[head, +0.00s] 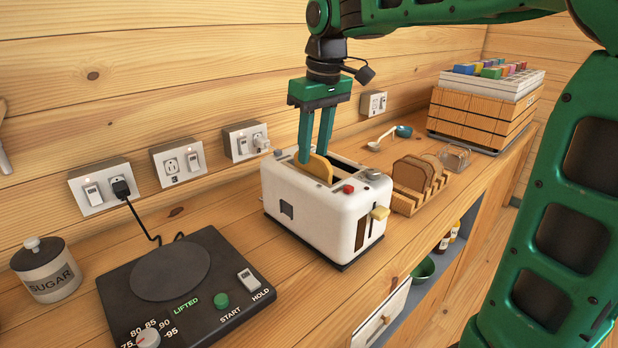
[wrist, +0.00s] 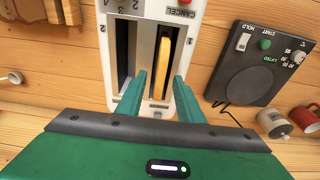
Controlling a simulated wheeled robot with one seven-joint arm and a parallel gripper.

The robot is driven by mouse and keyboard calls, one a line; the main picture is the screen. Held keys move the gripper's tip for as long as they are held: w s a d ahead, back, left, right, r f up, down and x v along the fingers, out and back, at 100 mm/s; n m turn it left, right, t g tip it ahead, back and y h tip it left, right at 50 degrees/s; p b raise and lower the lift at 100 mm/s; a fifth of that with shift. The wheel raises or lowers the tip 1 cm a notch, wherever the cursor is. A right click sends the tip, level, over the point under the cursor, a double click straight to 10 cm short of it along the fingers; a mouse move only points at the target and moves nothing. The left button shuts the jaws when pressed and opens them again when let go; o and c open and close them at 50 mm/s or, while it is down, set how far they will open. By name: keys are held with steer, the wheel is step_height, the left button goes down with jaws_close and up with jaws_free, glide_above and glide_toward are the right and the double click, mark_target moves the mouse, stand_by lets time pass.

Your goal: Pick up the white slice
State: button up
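A pale golden bread slice (head: 320,168) stands on edge in one slot of the white toaster (head: 315,213), its top showing above the slot. In the wrist view the slice (wrist: 161,70) lies in the right-hand slot of the toaster (wrist: 148,45); the other slot looks empty. Its lower part is hidden inside. My gripper (head: 314,154) is above the toaster, pointing down at this slot. In the wrist view my gripper (wrist: 160,92) is open, with one finger on each side of the slice's line and visible space between them. I see no clearly white slice.
A wooden rack (head: 410,200) with brown bread slices stands right of the toaster. A black hot plate (head: 180,285) and a sugar jar (head: 45,268) are at left. A wooden crate (head: 480,118) stands at the back right. The wall with outlets is close behind.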

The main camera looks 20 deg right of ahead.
steer(key=shift+f, duration=0.3)
steer(key=shift+f, duration=0.25)
stand_by(0.4)
jaws_close()
